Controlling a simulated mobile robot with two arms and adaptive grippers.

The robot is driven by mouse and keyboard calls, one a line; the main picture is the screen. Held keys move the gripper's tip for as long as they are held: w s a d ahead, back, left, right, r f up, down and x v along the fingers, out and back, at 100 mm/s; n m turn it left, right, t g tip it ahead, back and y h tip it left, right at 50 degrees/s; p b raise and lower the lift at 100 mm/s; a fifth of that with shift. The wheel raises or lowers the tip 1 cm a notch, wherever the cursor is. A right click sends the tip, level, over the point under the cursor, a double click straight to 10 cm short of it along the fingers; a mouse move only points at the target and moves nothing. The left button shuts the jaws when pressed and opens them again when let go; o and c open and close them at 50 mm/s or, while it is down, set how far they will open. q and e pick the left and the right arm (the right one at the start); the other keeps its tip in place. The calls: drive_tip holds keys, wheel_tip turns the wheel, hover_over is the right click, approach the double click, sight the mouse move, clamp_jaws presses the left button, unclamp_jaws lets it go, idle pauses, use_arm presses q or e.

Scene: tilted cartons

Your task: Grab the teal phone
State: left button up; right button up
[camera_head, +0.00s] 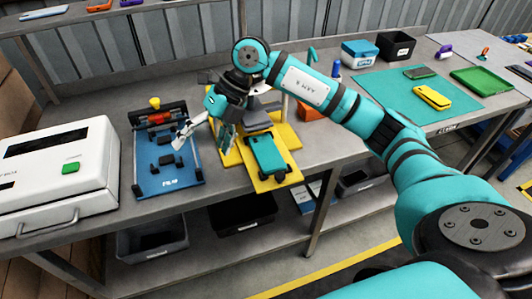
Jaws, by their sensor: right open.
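The teal phone (267,153) lies tilted on a yellow stand (283,181) near the front edge of the grey workbench. My right gripper (204,137) is open and empty, with its fingers pointing down. It hangs to the left of the phone, between the yellow stand and a blue fixture, apart from the phone. My right arm reaches across from the right, and its wrist hides part of the area behind the stand. My left gripper does not show.
The blue fixture (178,184) with dark clamps stands left of the stand. A white machine (95,165) fills the bench's left end. A teal mat (400,103) on the right holds a yellow phone (432,97) and a dark phone (420,72). Bins sit on the shelf below.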

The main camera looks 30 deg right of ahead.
drive_tip(key=w+d+r+m+h, duration=0.1)
drive_tip(key=d+h, duration=0.2)
drive_tip(key=d, duration=0.5)
drive_tip(key=m+h+p, duration=0.2)
drive_tip(key=h, duration=0.2)
hover_over(269, 156)
drive_tip(key=shift+g, duration=0.4)
wheel_tip(269, 156, down, 9)
drive_tip(key=shift+d+f, duration=0.1)
wheel_tip(269, 156, down, 5)
drive_tip(key=shift+r+p, duration=0.1)
drive_tip(key=shift+p, duration=0.9)
drive_tip(key=shift+f, duration=0.3)
drive_tip(key=c, duration=1.5)
drive_tip(key=shift+o, duration=0.2)
drive_tip(key=shift+r, duration=0.1)
